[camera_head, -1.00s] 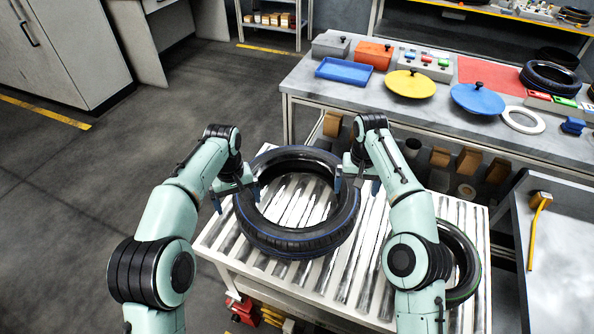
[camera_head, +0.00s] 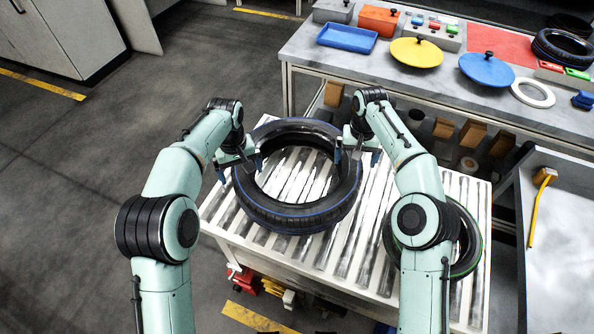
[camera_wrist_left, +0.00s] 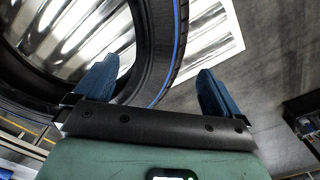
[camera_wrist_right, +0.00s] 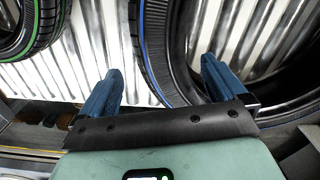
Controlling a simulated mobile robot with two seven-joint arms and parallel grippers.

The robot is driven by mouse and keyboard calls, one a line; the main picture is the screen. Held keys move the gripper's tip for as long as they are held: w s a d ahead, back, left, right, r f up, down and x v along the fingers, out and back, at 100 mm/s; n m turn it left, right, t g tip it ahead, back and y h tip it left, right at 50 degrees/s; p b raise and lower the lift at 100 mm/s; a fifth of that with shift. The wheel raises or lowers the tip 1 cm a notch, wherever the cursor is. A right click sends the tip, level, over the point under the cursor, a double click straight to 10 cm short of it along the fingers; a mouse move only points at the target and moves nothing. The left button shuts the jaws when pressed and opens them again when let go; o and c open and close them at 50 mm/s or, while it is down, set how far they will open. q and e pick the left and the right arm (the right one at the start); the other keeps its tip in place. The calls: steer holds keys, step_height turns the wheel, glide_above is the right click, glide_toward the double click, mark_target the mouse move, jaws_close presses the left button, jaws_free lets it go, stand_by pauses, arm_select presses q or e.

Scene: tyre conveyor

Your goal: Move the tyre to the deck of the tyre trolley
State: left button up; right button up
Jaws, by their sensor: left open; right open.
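The tyre with a blue stripe (camera_head: 290,218) lies flat on the roller conveyor (camera_head: 228,225) in the head view. My left gripper (camera_head: 240,168) is open at the tyre's left side; in the left wrist view, the tyre wall (camera_wrist_left: 158,45) lies between its blue fingers. My right gripper (camera_head: 356,160) is open at the tyre's right side; in the right wrist view, the tyre wall (camera_wrist_right: 157,50) shows between its fingers. I cannot tell whether any finger touches the rubber. I cannot identify the tyre trolley or its deck in these views.
A second tyre with a green stripe (camera_head: 473,240) lies on the conveyor's right, partly hidden by my right arm. A workbench (camera_head: 310,52) with lids, boxes and a tyre stands behind. A grey surface with a yellow handle (camera_head: 537,210) is at the right. Floor is clear at left.

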arm_select(q)
step_height(320, 180, down, 9)
steer(key=shift+r, duration=0.15)
arm_select(e)
step_height(320, 180, down, 9)
steer(key=shift+r, duration=0.15)
arm_select(q)
steer(key=shift+c, duration=0.3)
arm_select(e)
steer(key=shift+c, duration=0.3)
arm_select(q)
jaws_close()
arm_select(e)
jaws_close()
arm_select(q)
steer(key=shift+w+r, duration=0.2)
steer(key=shift+r, duration=0.1)
arm_select(e)
steer(key=shift+w+r, duration=0.2)
steer(key=shift+r, duration=0.1)
